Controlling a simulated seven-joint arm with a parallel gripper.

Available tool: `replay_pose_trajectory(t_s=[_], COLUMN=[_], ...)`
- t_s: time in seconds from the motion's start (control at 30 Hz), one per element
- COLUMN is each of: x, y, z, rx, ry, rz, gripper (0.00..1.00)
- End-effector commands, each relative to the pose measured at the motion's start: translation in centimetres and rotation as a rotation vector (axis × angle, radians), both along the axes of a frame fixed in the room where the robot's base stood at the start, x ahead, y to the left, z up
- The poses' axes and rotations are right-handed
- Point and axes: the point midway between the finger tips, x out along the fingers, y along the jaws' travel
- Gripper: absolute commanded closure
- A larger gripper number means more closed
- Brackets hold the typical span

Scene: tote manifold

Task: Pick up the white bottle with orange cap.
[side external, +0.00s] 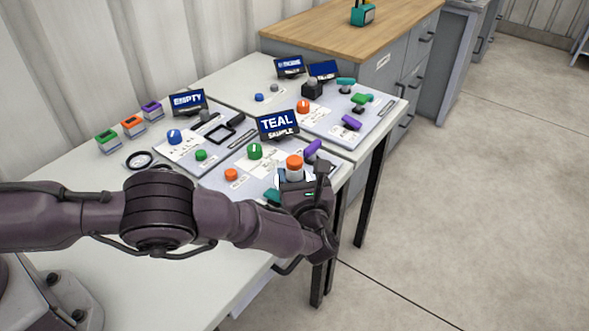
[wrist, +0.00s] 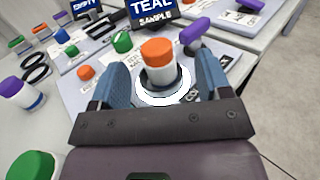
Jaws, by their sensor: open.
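The white bottle with orange cap (wrist: 158,72) stands upright on a white round base on the panel. It also shows in the side external view (side external: 294,164), where my gripper hides its lower part. My gripper (wrist: 160,84) is open, with one blue-grey finger on each side of the bottle. In the wrist view a gap shows between the bottle and each finger. In the side external view my gripper (side external: 297,184) is low over the front right of the panel, at the bottle.
A TEAL SAMPLE sign (side external: 278,126) stands behind the bottle. A purple handle (side external: 313,148), a green knob (side external: 254,151) and an orange knob (side external: 231,174) are close by. A purple-capped bottle (wrist: 22,94) and a green cap (wrist: 31,166) are at left in the wrist view.

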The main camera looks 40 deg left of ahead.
Motion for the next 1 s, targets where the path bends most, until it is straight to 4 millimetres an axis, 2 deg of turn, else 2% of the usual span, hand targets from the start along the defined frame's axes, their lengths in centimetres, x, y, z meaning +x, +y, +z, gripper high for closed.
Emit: replay_pose_trajectory(t_s=[0.3, 0.6, 0.63, 0.8, 0.87, 1.0], x=[2.7, 3.1, 3.1, 3.1, 3.1, 3.1], y=[3.5, 3.9, 3.9, 3.9, 3.9, 3.9], z=[0.4, 0.4, 0.4, 0.4, 0.4, 0.4], rx=[-0.001, -0.001, -0.001, -0.001, -0.001, -0.001], ry=[-0.001, 0.000, 0.000, 0.000, 0.000, -0.001], rz=[0.003, 0.001, 0.001, 0.001, 0.001, 0.001], gripper=[0.29, 0.29, 0.31, 0.71, 0.83, 0.87])
